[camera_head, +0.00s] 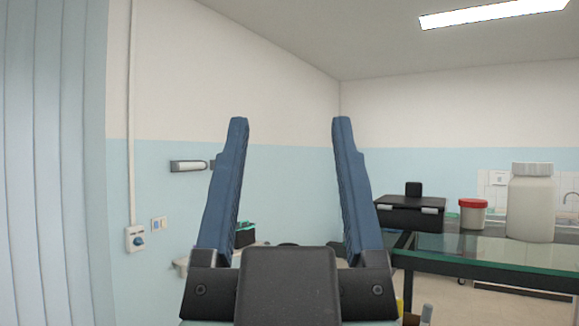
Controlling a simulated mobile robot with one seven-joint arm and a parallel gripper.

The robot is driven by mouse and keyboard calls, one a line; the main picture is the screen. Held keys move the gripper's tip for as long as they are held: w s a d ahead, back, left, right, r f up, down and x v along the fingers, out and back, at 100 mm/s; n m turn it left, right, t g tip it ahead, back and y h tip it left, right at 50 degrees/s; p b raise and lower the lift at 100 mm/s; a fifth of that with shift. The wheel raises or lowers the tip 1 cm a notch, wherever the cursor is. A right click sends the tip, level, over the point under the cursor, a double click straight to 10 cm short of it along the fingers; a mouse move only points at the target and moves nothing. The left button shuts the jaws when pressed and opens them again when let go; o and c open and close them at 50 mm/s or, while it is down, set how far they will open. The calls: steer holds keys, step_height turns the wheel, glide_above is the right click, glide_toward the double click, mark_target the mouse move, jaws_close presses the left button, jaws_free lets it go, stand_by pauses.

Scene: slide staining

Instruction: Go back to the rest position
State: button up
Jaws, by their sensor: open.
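My gripper (289,130) shows in the head camera view, pointing up and forward in the lower middle. Its two blue fingers stand wide apart and nothing is between them at the tips. The fingers touch no object that I can see. A dark block at the gripper's base hides part of what lies behind it.
A glass-topped bench (490,250) stands at the right. On it are a white bottle (532,205), a red-lidded jar (473,215) and a black box (410,215). A wall with a socket (136,239) and a pale curtain (50,160) are at the left.

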step_height(320, 180, down, 7)
steer(key=b, duration=0.6)
steer(key=shift+r, duration=0.2)
steer(key=shift+a, duration=0.1)
steer(key=shift+c, duration=0.3)
